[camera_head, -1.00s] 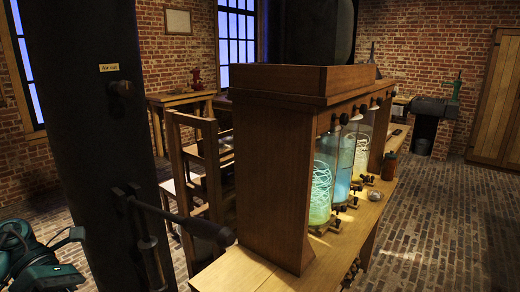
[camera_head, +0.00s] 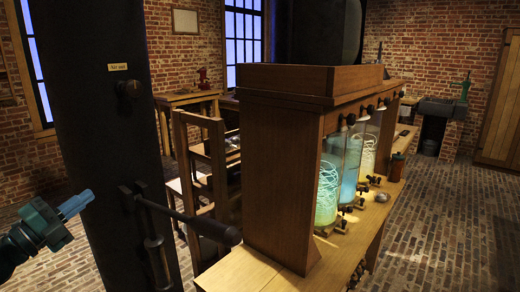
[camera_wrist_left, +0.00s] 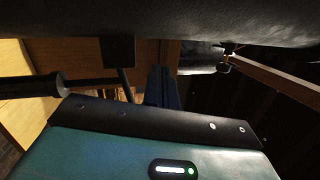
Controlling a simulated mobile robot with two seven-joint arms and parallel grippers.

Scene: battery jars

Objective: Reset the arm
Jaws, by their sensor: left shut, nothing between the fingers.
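My left gripper (camera_head: 76,204) is at the left edge of the head view, raised in the air. Its blue fingers are shut with nothing between them and point up and right toward the dark column (camera_head: 95,130). In the left wrist view the dark blue fingers (camera_wrist_left: 163,88) show beyond the teal wrist body. The gripper is well apart from the glowing glass jars (camera_head: 350,165) in the wooden cabinet (camera_head: 280,180). My right gripper is not in view.
A black lever (camera_head: 190,220) sticks out from the column near my left gripper. The cabinet stands on a wooden bench (camera_head: 240,272), with a small brown bottle (camera_head: 397,167) beside the jars. The brick floor (camera_head: 455,220) at right is clear.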

